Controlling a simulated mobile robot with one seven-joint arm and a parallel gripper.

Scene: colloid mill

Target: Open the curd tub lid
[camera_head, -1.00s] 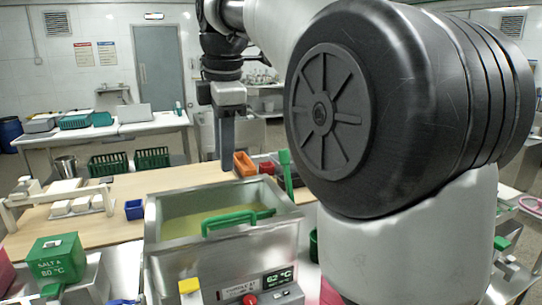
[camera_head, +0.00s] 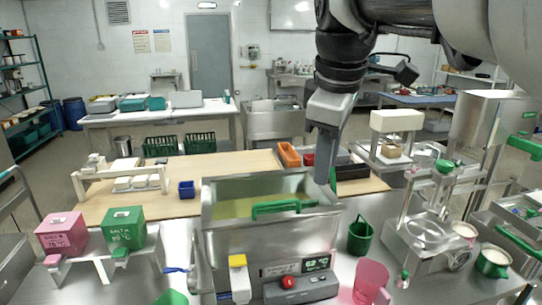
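A steel tub (camera_head: 222,236) stands at the front middle, with a yellowish surface inside. No closed cover shows over it. A green bar handle (camera_head: 284,207) runs along its near rim. I cannot tell whether this is the curd tub or whether the handle belongs to a lid. My gripper (camera_head: 325,182) points down above the tub's right back corner, apart from the green handle. Its fingers show edge-on, so their opening is hidden. I see nothing hanging from it.
Pink (camera_head: 62,234) and green (camera_head: 123,227) boxes stand on a steel stand at left. A green cup (camera_head: 360,238) and pink jug (camera_head: 371,283) are right of the tub. A steel machine (camera_head: 430,240) stands further right. The wooden board (camera_head: 235,165) has bare room behind the tub.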

